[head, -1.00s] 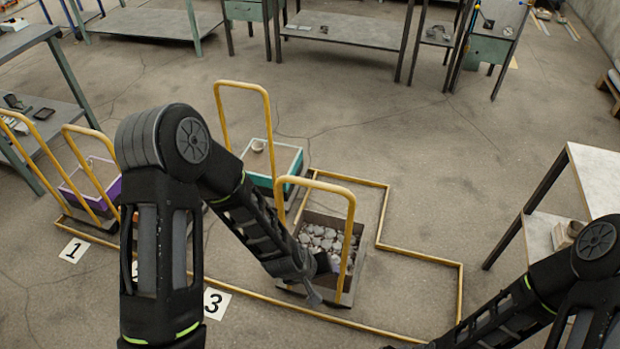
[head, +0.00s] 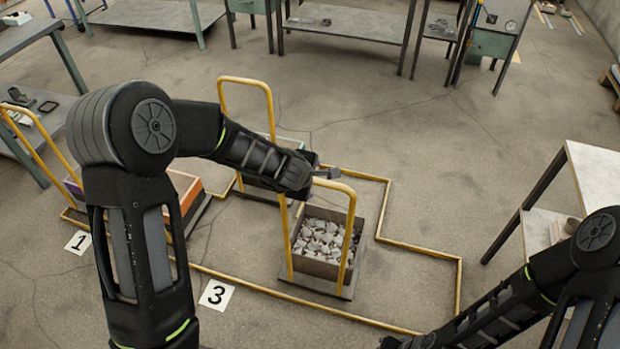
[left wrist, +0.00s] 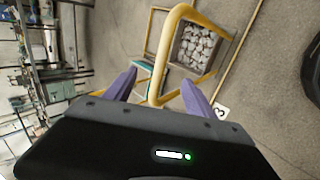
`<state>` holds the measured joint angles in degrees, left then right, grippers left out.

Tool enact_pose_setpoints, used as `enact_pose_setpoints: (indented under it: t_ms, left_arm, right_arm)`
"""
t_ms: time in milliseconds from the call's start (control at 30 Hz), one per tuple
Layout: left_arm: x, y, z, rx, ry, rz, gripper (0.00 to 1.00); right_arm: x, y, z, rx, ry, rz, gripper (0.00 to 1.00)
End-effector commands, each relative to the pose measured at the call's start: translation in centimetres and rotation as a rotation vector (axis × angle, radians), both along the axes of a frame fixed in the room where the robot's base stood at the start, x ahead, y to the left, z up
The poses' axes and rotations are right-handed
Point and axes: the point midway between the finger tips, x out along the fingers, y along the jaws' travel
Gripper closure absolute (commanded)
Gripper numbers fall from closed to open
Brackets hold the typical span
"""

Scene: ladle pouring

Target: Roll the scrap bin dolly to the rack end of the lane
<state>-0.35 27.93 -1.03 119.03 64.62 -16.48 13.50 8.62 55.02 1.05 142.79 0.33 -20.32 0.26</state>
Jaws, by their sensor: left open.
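The scrap bin dolly (head: 318,268) stands on the floor inside the yellow floor rails, its open bin full of grey scrap pieces. Its yellow hoop handle (head: 348,190) rises above the bin. My left gripper (head: 326,173) is at the top of this hoop. In the left wrist view, the purple fingers of the left gripper (left wrist: 159,82) are open, with the yellow handle bar (left wrist: 153,90) between them; I cannot tell whether they touch it. The scrap bin (left wrist: 197,47) shows beyond. My right arm comes in at the lower right, and its gripper is out of the picture.
Yellow floor rails (head: 420,249) edge the lane, with clear floor right of the scrap dolly. An orange-sided dolly (head: 187,190) and another hoop-handled dolly (head: 222,95) stand to the left. Number tiles 1 (head: 78,242) and 3 (head: 216,294) lie outside. A table (head: 598,185) stands at right.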

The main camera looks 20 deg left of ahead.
Motion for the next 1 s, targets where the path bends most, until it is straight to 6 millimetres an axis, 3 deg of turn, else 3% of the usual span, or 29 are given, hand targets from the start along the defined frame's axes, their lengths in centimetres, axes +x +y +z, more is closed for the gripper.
enact_pose_setpoints:
  t_ms: [600, 1000]
  left_arm:
    - [4.6, 0.0, -6.3, 0.0, 0.001, 0.0, 0.36]
    - [6.0, 0.0, -7.7, 0.001, 0.001, -0.001, 0.36]
  right_arm:
    - [0.4, 0.2, -3.1, 0.008, -0.011, 0.004, 0.64]
    - [0.4, 0.2, -3.5, 0.009, -0.014, 0.004, 0.64]
